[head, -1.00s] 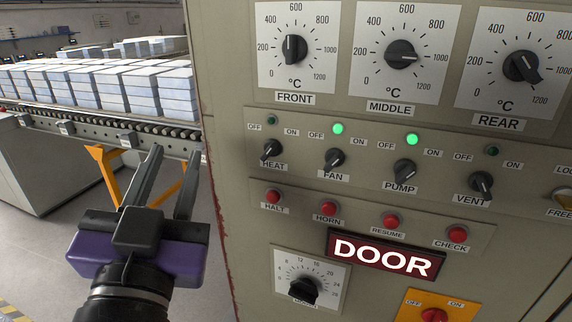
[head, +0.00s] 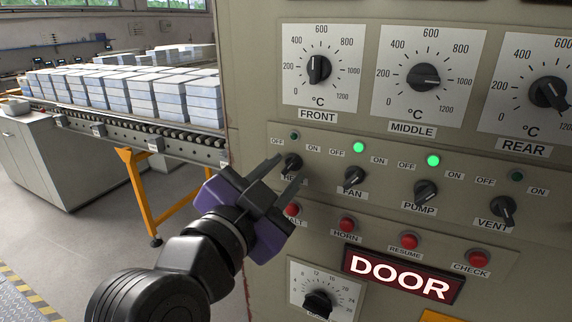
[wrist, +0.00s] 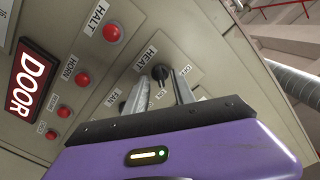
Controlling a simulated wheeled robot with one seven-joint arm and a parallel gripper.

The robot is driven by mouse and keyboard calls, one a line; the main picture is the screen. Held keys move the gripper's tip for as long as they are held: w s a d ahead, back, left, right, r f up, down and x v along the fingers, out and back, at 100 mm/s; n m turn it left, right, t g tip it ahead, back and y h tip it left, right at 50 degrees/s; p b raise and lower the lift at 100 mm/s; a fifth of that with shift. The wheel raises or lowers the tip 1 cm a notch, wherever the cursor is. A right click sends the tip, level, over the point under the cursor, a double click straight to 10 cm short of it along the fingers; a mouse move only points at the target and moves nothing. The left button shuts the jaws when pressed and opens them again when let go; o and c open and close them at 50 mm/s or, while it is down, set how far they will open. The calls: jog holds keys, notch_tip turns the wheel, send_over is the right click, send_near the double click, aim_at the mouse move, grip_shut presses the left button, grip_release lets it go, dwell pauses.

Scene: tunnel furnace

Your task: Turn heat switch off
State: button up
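The heat switch (head: 292,163) is a small black rotary knob at the left end of the switch row on the beige panel. Its lamp (head: 294,136) is dark. I cannot tell clearly which way the knob points, and its HEAT label is partly covered. My gripper (head: 287,170) is purple with grey fingers. It is open and empty, with its fingertips close to the heat switch. In the wrist view the heat switch (wrist: 160,72) shows just beyond and between the fingertips (wrist: 160,90). I cannot tell whether they touch it.
The fan switch (head: 354,179) and pump switch (head: 426,194) sit to the right with green lamps lit. The vent switch (head: 502,210) has a dark lamp. Red buttons, including HALT (head: 292,210), lie close below my gripper. A brick-laden roller conveyor (head: 180,143) stands left.

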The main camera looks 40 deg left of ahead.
jog(key=shift+x, duration=0.8)
grip_shut()
